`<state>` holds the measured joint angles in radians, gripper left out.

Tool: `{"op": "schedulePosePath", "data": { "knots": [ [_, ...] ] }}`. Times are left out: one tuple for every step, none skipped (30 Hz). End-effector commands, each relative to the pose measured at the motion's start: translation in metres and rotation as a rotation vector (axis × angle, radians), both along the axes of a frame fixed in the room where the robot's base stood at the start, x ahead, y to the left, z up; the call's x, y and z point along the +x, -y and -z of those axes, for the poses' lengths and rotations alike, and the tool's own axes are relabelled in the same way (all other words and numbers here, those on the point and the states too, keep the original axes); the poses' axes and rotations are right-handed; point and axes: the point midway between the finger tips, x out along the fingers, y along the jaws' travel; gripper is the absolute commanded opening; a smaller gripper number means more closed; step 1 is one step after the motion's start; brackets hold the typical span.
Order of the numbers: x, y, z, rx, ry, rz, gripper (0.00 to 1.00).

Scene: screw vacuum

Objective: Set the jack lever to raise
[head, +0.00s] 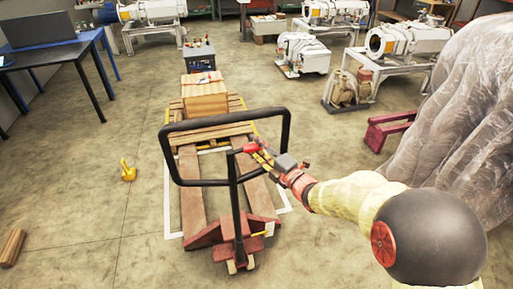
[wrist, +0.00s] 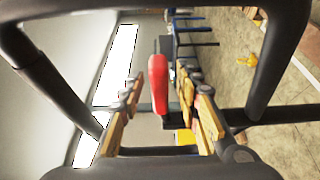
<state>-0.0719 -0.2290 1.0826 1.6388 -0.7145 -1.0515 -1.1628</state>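The pallet jack (head: 228,228) stands in the middle of the head view, with a black loop handle (head: 185,126) on an upright shaft. In the wrist view the red lever (wrist: 158,88) appears between my two yellowish finger pads, with a visible gap on each side. My gripper (head: 260,156) is open at the lever, coming from the right; it also shows in the wrist view (wrist: 161,96). I cannot tell whether a finger touches the lever.
The handle's black bars surround my gripper in the wrist view. A wooden pallet with stacked boxes (head: 204,96) is on the forks behind. A yellow object (head: 128,171) lies on the floor at left. Plastic-wrapped equipment (head: 465,110) stands at right. Floor left of the jack is mostly clear.

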Motion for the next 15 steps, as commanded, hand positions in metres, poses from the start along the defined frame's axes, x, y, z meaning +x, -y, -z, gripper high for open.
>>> {"op": "schedulePosePath", "data": {
  "knots": [
    [0.0002, -0.0002, 0.0, 0.0, 0.0, 0.0, 0.33],
    [0.0002, -0.0001, 0.0, 0.0, 0.0, 0.0, 0.33],
    [0.0001, 0.0, 0.0, 0.0, 0.0, 0.0, 0.33],
    [0.0001, 0.0001, 0.0, 0.0, 0.0, 0.0, 0.33],
    [0.0001, 0.0001, 0.0, 0.0, 0.0, 0.0, 0.33],
    [0.0, 0.0001, 0.0, 0.0, 0.0, 0.0, 0.32],
    [0.0, 0.0001, 0.0001, 0.0, 0.0, 0.0, 0.3],
    [0.0, 0.0001, 0.0001, 0.0, 0.0, 0.0, 0.29],
    [-0.0001, 0.0002, 0.0001, 0.0, 0.0, 0.0, 0.27],
    [-0.0001, 0.0002, 0.0001, 0.0, 0.0, 0.0, 0.25],
    [-0.0001, 0.0002, 0.0002, -0.001, -0.001, 0.0, 0.23],
    [-0.0001, 0.0002, 0.0002, -0.001, -0.001, 0.0, 0.21],
    [-0.0001, 0.0002, 0.0002, -0.001, -0.001, 0.0, 0.19],
    [-0.0002, 0.0003, 0.0002, -0.001, -0.001, 0.0, 0.17],
    [-0.0002, 0.0003, 0.0002, -0.001, -0.001, 0.0, 0.15]
  ]
}}
